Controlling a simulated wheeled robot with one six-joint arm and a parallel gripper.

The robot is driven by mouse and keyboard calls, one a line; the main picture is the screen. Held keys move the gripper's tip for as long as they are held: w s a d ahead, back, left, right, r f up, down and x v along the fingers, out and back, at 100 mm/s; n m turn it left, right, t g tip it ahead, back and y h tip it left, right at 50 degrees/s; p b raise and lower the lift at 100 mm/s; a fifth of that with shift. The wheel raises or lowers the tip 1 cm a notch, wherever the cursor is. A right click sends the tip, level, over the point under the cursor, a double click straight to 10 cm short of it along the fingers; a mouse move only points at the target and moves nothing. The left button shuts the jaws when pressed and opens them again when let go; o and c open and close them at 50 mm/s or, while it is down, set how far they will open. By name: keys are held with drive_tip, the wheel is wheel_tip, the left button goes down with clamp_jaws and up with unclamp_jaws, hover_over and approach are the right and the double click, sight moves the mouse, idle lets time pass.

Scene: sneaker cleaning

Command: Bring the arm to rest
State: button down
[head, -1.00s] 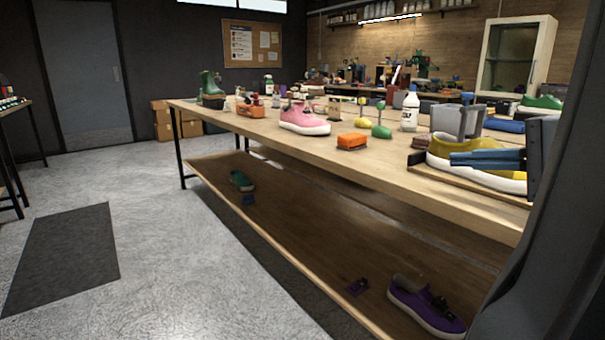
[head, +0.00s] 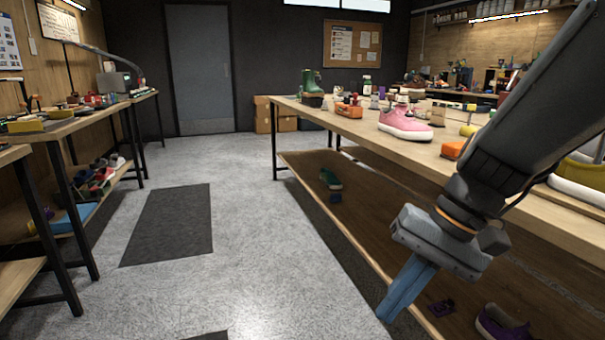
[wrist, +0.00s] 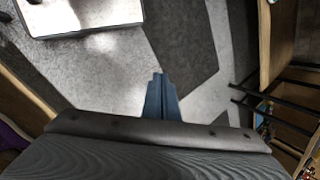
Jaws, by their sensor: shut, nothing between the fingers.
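My gripper (head: 390,311) hangs at the end of my arm in the right half of the head view, its blue fingers pointing down. The fingers are together and empty. In the head view they overlap the aisle-side edge of the long workbench's lower shelf. In the wrist view the closed fingertips (wrist: 158,75) show against the grey floor and a dark mat. My arm crosses in front of the right part of the bench and hides some of what stands there.
The long workbench (head: 350,127) holds a pink sneaker (head: 405,124), an orange brush (head: 453,150) and green boots (head: 311,82). A purple shoe (head: 500,325) lies on its lower shelf. More benches line the left wall. The aisle with a dark mat (head: 170,225) is clear.

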drive_tip(key=shift+s+a+f+n+h, duration=1.9)
drive_tip(key=shift+s+a+n+h, duration=0.5)
drive_tip(key=shift+a+n, duration=1.85)
drive_tip(key=d+r+m+p, duration=0.5)
drive_tip(key=d+r+p, duration=0.8)
drive_tip(key=p, duration=1)
wheel_tip(320, 180, up, 5)
drive_tip(key=shift+s+d+f+t+h+p, duration=0.2)
drive_tip(key=shift+s+d+t+h+p, duration=0.1)
drive_tip(key=shift+s+d+p, duration=0.1)
drive_tip(key=shift+m, duration=0.25)
